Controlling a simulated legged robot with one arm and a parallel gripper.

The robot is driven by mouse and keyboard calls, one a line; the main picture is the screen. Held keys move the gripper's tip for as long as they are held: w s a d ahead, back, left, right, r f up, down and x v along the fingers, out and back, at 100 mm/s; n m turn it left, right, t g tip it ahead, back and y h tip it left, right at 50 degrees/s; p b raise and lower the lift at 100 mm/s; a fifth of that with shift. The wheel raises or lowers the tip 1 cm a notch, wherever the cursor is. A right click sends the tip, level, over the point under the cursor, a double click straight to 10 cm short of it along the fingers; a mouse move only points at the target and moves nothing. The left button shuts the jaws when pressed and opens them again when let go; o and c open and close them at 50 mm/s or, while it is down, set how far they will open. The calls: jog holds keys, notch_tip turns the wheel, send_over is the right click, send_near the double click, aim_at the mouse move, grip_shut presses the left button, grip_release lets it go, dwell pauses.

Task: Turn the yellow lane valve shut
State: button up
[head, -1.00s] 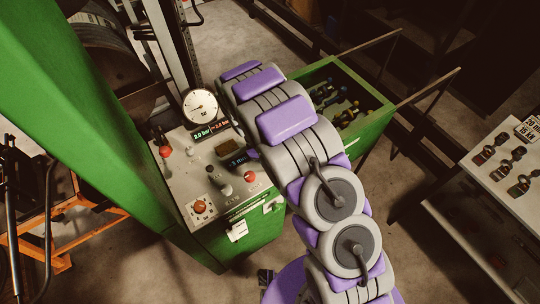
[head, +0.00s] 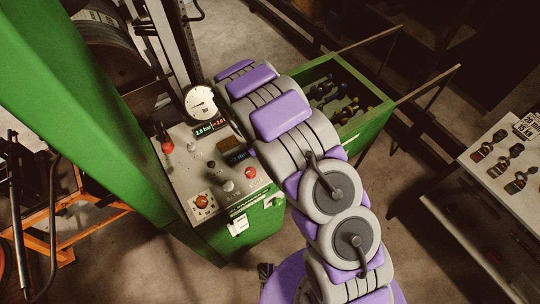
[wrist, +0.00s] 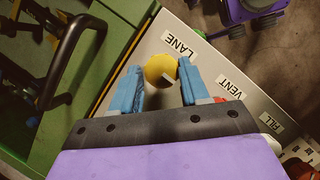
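The yellow lane valve (wrist: 160,68) is a round yellow knob on a pale panel beside the printed word LANE, seen in the wrist view. A small pale mark shows at its lower edge. My gripper (wrist: 159,68) has its two blue fingers spread, one on each side of the knob. A gap shows between the knob and each finger, so contact cannot be made out. In the head view my arm hides both the gripper and the yellow valve.
A black curved handle (wrist: 62,60) stands at left. In the head view, a control panel (head: 185,170) with a gauge (head: 200,102) lies left of my arm.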

jog(key=o, duration=0.3)
jog(key=v, duration=1.7)
jog(key=shift+a+r, duration=0.1)
jog(key=s+d+r+m+g+y+b, duration=0.1)
jog(key=s+d+r+m+b, duration=0.1)
jog(key=s+d+r+m, duration=0.35)
jog(key=s+d+r+m+y+b, duration=0.1)
jog(key=s+d+r+m+b, duration=0.15)
jog(key=s+d, duration=0.55)
jog(key=s+d+m+b, duration=0.1)
jog(key=s+d+m, duration=0.1)
jog(key=s, duration=0.4)
jog(key=s+d+f+m+y+b, duration=0.1)
jog(key=s+d+m, duration=0.2)
jog(key=s, duration=0.4)
jog(key=s+d+f+m+y+b, duration=0.1)
jog(key=s+d+m+b, duration=0.1)
jog(key=s, duration=0.5)
jog(key=shift+s+d+m, duration=0.15)
jog(key=shift+d+m, duration=0.35)
